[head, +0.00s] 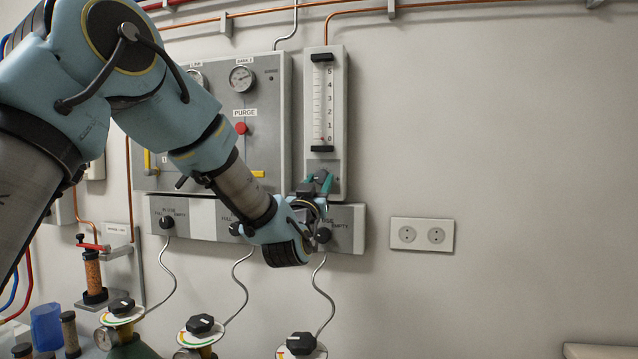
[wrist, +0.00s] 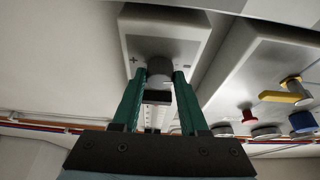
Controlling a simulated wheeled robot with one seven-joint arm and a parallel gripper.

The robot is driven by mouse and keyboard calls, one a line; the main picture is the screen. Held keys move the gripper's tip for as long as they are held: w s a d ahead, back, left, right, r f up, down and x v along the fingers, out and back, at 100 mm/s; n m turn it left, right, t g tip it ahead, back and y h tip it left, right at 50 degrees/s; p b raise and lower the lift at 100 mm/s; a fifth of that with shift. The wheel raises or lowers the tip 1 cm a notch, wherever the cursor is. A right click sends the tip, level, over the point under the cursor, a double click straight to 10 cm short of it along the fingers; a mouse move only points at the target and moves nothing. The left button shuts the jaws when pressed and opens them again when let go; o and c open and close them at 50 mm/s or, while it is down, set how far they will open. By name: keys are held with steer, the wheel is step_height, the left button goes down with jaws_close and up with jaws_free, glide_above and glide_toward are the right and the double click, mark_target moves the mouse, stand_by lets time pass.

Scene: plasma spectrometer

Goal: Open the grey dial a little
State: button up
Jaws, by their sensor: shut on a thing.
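The grey dial (wrist: 159,68) sits on the lower part of a pale flowmeter panel (head: 338,110), between a plus and a minus mark in the wrist view. My gripper (wrist: 158,76) has its two green fingers on either side of the dial, shut on it. In the head view my gripper (head: 318,182) is at the foot of the flowmeter, and the fingers mostly hide the dial. The flowmeter's clear tube (head: 322,100) has a scale from 0 to 5 and a black fitting at each end.
A grey gauge panel (head: 270,100) with a red purge button (head: 241,128) stands close left of the flowmeter. A box with black knobs (head: 345,238) is just below my gripper. Gas cylinders stand lower down. The wall right of the flowmeter is clear, apart from a socket (head: 422,235).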

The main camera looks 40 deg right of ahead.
jaws_close()
steer(key=shift+f+m+g+b, duration=0.2)
steer(key=shift+m+g+b, duration=0.25)
steer(key=shift+b, duration=0.35)
steer(key=m+g+b, duration=0.1)
steer(key=m+b, duration=0.2)
steer(key=shift+w+a+f+h, duration=0.1)
steer(key=shift+h, duration=0.3)
steer(key=m+g+b, duration=0.1)
steer(key=m+b, duration=0.1)
steer(key=b, duration=0.1)
steer(key=shift+m+g, duration=0.25)
steer(key=shift+w+r+m+g+h+b, duration=0.15)
steer(key=shift+m+g+b, duration=0.2)
steer(key=shift+m, duration=0.2)
steer(key=shift+s+r+m+g+h+b, duration=0.15)
steer(key=shift+m+g+b, duration=0.1)
steer(key=shift+m+b, duration=0.25)
steer(key=shift+w, duration=0.1)
steer(key=o, duration=0.8)
jaws_free()
steer(key=shift+c, duration=0.2)
